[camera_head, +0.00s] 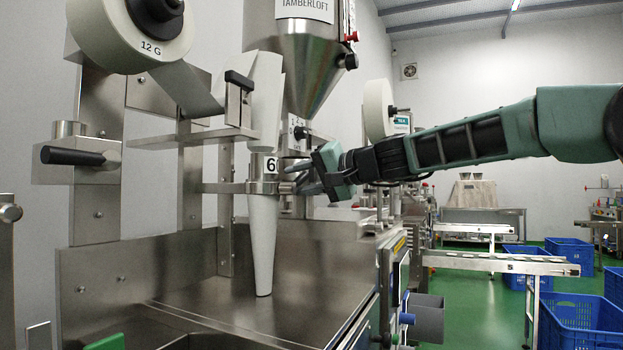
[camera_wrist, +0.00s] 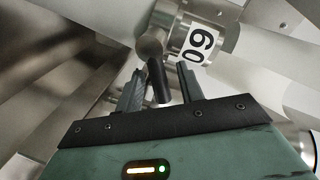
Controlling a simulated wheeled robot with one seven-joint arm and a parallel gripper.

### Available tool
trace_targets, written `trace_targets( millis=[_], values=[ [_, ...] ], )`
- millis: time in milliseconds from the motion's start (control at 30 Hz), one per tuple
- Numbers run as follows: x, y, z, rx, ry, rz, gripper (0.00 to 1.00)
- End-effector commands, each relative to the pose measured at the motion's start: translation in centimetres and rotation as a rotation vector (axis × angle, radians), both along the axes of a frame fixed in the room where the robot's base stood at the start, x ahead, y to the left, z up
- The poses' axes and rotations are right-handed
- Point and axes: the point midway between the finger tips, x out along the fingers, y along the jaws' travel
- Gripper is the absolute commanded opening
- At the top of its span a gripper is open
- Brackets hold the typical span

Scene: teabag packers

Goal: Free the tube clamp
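The tube clamp (camera_head: 262,187) is a metal collar around the upper part of a pale tapering tube (camera_head: 262,240). A white number label (camera_head: 271,165) sits just above the collar and also shows close up in the wrist view (camera_wrist: 198,44). A dark clamp handle (camera_wrist: 158,84) sticks out from a rounded metal joint (camera_wrist: 150,47) towards me. My gripper (camera_head: 293,177) is at the right side of the clamp. In the wrist view its fingers (camera_wrist: 160,70) are apart, one on each side of the handle, with a visible gap on the right. Contact on the left is unclear.
A film reel (camera_head: 130,30) and a metal hopper (camera_head: 315,65) stand above the clamp. A steel table (camera_head: 215,290) lies below. Another dark lever (camera_head: 72,156) is at the left. Blue crates (camera_head: 580,325) and a conveyor (camera_head: 500,263) are at the right.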

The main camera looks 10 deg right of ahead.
Motion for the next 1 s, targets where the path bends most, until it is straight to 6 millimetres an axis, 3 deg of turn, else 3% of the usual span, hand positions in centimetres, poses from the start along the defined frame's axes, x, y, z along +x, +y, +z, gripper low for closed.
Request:
trace_targets(
  millis=[267,700,1000],
  values=[
    [-2.0,-2.6,0.3,-0.003,-0.003,-0.007,0.38],
    [-8.3,-10.1,2.0,-0.005,-0.002,-0.005,0.38],
    [-10.7,-12.9,2.7,-0.002,0.0,-0.002,0.38]
  ],
)
